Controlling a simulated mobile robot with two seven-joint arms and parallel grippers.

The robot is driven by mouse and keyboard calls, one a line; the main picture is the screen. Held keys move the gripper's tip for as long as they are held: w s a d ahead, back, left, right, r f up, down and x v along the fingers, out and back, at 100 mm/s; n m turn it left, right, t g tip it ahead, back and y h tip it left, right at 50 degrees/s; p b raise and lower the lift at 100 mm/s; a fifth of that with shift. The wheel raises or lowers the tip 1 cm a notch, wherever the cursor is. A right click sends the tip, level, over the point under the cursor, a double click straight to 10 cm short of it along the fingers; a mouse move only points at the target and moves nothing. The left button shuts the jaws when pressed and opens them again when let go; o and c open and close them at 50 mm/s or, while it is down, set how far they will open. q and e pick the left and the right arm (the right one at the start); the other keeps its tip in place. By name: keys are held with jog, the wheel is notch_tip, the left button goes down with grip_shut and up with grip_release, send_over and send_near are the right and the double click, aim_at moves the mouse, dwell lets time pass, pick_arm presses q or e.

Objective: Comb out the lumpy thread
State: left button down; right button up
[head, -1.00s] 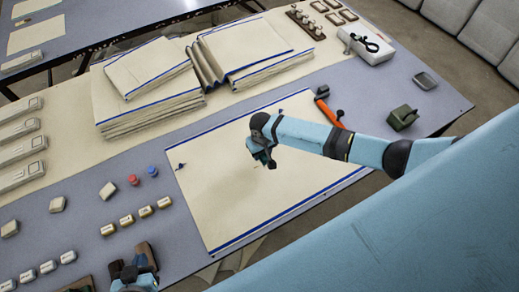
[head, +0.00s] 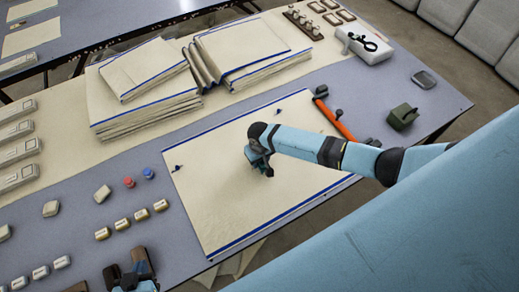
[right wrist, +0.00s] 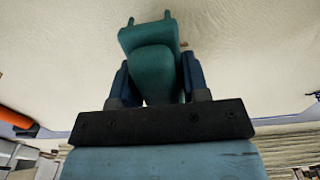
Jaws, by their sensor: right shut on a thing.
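A large cream cloth with blue edge stripes (head: 235,210) lies flat on the grey-blue table. My right gripper (head: 266,168) reaches over the middle of the cloth, pointing down. In the right wrist view, my right gripper (right wrist: 155,85) is shut on a teal piece (right wrist: 150,42) with two short prongs at its far end. A tiny brown speck (right wrist: 184,44) shows on the cloth beside it; I cannot tell whether it is the lumpy thread. My left gripper (head: 130,278) is at the bottom edge, partly cut off, beside dark brown shapes; its opening is unclear.
Folded cloth stacks (head: 150,95) stand behind the cloth. An orange-handled tool (head: 335,120) lies at its right edge, near my right arm. A green box (head: 402,117) and a grey dish (head: 424,79) are further right. Small blocks and a red and a blue piece (head: 148,172) lie left.

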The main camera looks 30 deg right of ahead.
aim_at(251, 170)
jog(key=shift+f+b, duration=0.6)
jog(key=shift+f, duration=0.4)
jog(key=shift+a, duration=0.1)
jog(key=shift+a+r+p, duration=0.15)
jog(key=shift+a+p, duration=0.45)
jog(key=shift+a, duration=1.3)
jog(key=shift+d, duration=0.1)
